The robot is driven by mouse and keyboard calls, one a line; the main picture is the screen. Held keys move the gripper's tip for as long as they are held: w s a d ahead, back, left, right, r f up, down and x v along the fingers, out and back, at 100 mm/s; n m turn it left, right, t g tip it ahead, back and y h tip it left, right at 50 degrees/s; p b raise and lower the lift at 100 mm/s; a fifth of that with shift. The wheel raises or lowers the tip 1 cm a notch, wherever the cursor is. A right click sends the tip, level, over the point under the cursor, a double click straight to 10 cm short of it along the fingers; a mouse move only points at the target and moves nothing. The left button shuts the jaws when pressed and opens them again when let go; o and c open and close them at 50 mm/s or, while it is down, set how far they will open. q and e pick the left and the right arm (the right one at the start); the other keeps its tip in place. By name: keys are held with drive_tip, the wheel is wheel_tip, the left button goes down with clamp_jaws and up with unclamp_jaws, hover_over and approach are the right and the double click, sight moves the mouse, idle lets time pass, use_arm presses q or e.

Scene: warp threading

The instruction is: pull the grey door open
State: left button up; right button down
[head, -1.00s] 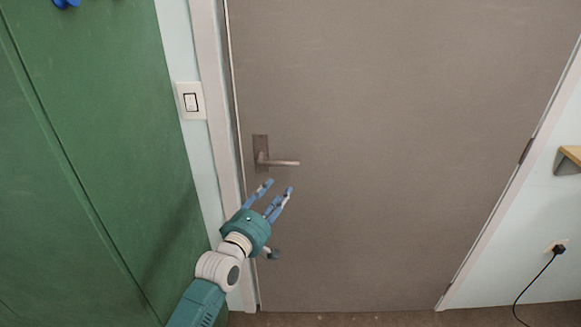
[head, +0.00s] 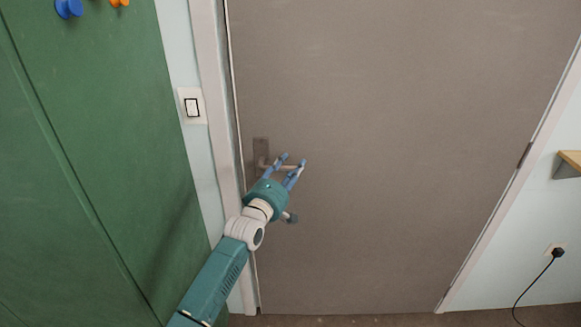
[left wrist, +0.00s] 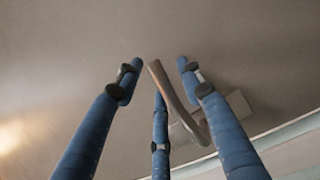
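The grey door (head: 390,130) fills most of the head view and looks closed in its frame. Its metal lever handle (head: 262,150) is on the door's left side, partly hidden behind my left gripper (head: 292,160). In the left wrist view the handle (left wrist: 172,90) lies between the spread blue fingers of my left gripper (left wrist: 160,75). The fingers are open around the lever, and a gap shows on both sides of it. One finger overlaps the handle in this view, and I cannot tell whether it touches. My right gripper is not in view.
A green panel (head: 90,150) stands at the left, with a blue knob (head: 68,8) and an orange knob on it. A light switch (head: 192,106) is on the wall beside the door frame. A shelf (head: 570,163) and a plugged cord (head: 535,283) are at the right.

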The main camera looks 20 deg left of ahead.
use_arm(q)
clamp_jaws()
idle(0.3)
drive_tip(key=shift+f+m+g+p, duration=0.3)
drive_tip(key=shift+f+m+p, duration=0.15)
drive_tip(key=shift+m+p, duration=0.3)
drive_tip(key=shift+s+a+f+m+g+y+p, duration=0.15)
drive_tip(key=shift+a+f+m+g+p, duration=0.15)
drive_tip(key=shift+f+m+p, duration=0.45)
drive_tip(key=shift+s+a+f+m+g+y+p, duration=0.15)
drive_tip(key=shift+f+m+g+p, duration=0.2)
drive_tip(key=shift+f+m+p, duration=0.35)
drive_tip(key=shift+a+f+m+g+y+p, duration=0.1)
drive_tip(key=shift+a+f+m+g+p, duration=0.3)
drive_tip(key=shift+f+m, duration=0.55)
drive_tip(key=shift+d, duration=0.1)
